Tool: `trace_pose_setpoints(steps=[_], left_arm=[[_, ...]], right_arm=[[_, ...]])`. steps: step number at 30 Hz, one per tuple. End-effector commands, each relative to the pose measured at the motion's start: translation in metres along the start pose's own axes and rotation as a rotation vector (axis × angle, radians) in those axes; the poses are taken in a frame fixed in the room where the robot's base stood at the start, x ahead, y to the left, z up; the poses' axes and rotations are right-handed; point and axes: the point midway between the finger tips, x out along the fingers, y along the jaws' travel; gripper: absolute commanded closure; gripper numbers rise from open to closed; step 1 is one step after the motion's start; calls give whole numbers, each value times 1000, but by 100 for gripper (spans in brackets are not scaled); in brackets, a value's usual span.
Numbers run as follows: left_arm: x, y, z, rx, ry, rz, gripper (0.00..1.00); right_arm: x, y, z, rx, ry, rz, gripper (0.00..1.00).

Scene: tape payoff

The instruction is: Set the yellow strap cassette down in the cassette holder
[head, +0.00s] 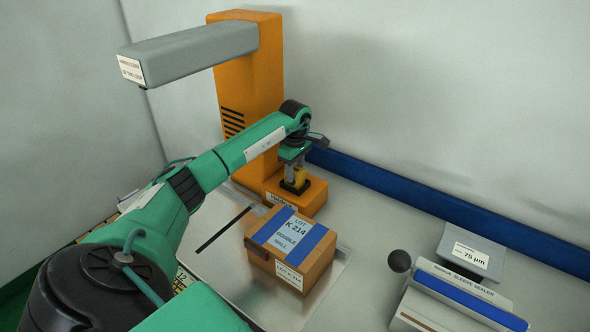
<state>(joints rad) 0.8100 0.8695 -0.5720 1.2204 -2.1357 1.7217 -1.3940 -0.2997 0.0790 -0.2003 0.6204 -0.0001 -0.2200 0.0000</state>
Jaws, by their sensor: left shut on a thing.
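My left gripper (293,168) reaches in from the left and points down above the orange base of the machine. It is shut on the yellow strap cassette (301,175), which shows as a small yellow piece at the fingertips. A black part, apparently the cassette holder (295,188), lies on the orange base right under the cassette. The gripper hides part of both. I cannot tell whether the cassette rests in the holder or is just above it. My right gripper is not in view.
The orange column (258,85) with its grey overhead arm (190,55) rises behind my left arm. A carton with blue tape (290,245) stands close in front. A sleeve sealer (465,295) and a grey box (470,252) are at right. Table between them is clear.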

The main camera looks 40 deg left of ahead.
Motion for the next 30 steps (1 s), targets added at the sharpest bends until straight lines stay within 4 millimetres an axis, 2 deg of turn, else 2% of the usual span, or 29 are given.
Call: trace_pose_setpoints(steps=[1,2,5,17,20,30], left_arm=[[2,0,0,0,1,0,89],[3,0,0,0,1,0,58],[2,0,0,0,0,-1,39],[-4,0,0,0,0,2,38],[-16,1,-1,-1,1,3,38],[-83,1,0,-1,1,4,38]], right_arm=[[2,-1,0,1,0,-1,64],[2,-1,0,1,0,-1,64],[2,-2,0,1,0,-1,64],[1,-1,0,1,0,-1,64],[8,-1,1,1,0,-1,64],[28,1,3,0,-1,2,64]])
